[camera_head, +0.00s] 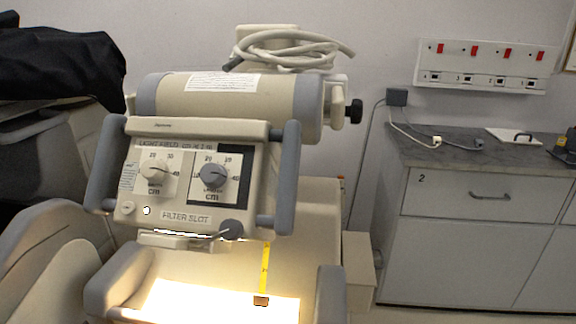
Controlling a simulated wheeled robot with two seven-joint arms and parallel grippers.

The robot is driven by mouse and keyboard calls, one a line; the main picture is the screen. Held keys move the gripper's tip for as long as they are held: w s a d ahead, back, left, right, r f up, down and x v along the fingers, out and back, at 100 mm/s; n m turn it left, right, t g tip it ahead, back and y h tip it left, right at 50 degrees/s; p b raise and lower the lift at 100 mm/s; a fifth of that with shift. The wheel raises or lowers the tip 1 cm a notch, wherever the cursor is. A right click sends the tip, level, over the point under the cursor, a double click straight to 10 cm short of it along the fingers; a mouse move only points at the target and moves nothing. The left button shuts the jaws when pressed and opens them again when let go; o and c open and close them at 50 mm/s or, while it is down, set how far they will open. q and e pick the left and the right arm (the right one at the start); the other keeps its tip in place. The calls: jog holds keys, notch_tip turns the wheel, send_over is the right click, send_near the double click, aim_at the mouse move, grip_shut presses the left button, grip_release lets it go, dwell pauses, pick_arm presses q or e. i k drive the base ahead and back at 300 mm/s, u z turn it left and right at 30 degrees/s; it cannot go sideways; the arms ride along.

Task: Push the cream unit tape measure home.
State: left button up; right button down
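The cream unit (190,205) stands at the left centre, with two dials, a "FILTER SLOT" label and grey side handles. Its yellow tape measure (265,268) hangs pulled out below the unit's front right corner, roughly straight down. A small dark brown tab (261,301) is at the tape's lower end, over a brightly lit cream surface. I cannot tell whether the tab touches that surface. Neither of my grippers is in view.
A cream cylinder (225,97) and coiled cables (295,48) sit behind the panel. A dark cover (60,65) lies at the upper left. A grey-topped cabinet (470,205) stands at the right, below a wall socket panel (485,66).

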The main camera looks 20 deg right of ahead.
aim_at(261, 300)
jog(key=z, duration=1.6)
jog(key=k, duration=0.85)
jog(key=u, duration=1.55)
jog(key=i, duration=0.5)
